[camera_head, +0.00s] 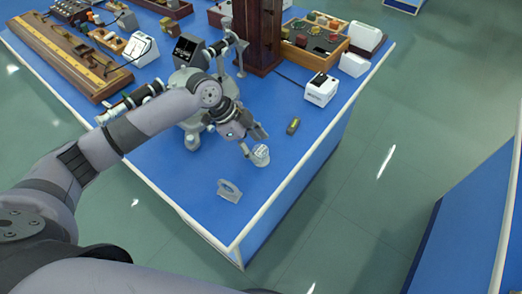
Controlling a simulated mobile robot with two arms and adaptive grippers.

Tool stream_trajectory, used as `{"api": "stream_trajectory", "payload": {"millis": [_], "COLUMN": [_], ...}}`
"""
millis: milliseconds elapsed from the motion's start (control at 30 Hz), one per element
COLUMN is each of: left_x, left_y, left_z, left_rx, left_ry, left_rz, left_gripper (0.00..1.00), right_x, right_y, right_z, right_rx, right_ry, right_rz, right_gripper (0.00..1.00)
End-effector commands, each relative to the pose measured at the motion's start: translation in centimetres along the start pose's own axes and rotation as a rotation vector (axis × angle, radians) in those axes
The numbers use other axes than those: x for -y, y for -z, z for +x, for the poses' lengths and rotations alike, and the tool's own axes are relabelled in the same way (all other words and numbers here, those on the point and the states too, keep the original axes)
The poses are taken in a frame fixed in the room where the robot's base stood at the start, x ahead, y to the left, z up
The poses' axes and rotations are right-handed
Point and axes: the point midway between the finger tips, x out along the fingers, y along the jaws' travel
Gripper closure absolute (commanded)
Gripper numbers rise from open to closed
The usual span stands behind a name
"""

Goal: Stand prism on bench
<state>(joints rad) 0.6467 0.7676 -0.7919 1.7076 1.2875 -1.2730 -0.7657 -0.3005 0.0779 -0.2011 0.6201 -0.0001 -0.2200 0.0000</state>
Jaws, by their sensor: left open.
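A small clear and whitish piece (261,155), which looks like the prism, is on the blue bench (205,210) near its front right part. My left gripper (256,143) comes in from the left and reaches down to this piece with its fingers apart. The fingertips are right beside the piece. I cannot tell whether they touch it, and the fingers hide part of it. My right gripper is not in view.
A grey ring-shaped part (229,190) stands near the bench's front corner. A small dark and yellow block (293,126) lies right of the gripper. A white box (321,89) and a wooden tray (345,44) are farther back. The spectrometer is partly behind my arm.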

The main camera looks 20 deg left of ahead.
Motion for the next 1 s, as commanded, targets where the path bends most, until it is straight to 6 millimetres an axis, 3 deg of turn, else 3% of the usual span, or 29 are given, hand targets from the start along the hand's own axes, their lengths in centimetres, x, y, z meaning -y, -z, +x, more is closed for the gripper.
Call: {"api": "stream_trajectory", "payload": {"millis": [200,400,600,1000], "left_x": [0.1,0.1,0.0,0.0], "left_y": [-0.1,0.0,0.0,0.0], "left_z": [-4.9,-7.9,-8.8,-8.8], "left_rx": [0.001,0.000,0.000,-0.001], "left_ry": [0.004,0.003,-0.001,0.000], "left_rz": [0.000,0.000,0.000,-0.001], "left_gripper": [0.43,0.43,0.43,0.43], "right_x": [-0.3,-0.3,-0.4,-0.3], "right_y": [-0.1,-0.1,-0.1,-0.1], "right_z": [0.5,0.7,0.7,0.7], "right_rx": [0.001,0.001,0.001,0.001], "right_ry": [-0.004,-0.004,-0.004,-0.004], "right_rz": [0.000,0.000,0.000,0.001], "right_gripper": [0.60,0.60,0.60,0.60]}}
